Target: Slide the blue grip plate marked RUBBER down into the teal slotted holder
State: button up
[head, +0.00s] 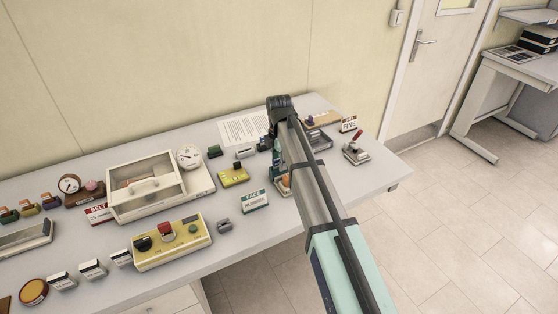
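My arm reaches from the bottom right across the table and bends at a dark joint near the back. Its end is mostly hidden behind my own arm link, so I cannot see the fingertips or whether they hold anything. A small teal piece (276,158) shows at the left edge of the link; I cannot tell if it is the slotted holder. An orange piece (286,181) shows just below it, partly covered. A small sign (255,201) with a green band reading FACE stands to the left. I cannot make out the blue RUBBER plate.
A yellow control box (172,244), a pale case with a clear lid (144,188) and a round dial (189,156) stand to the left. A yellow block (233,177) sits left of my arm. A FINE sign (349,124) and a small red-handled device (356,150) are at the right.

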notch_tip(320, 180, up, 12)
dwell(0.6)
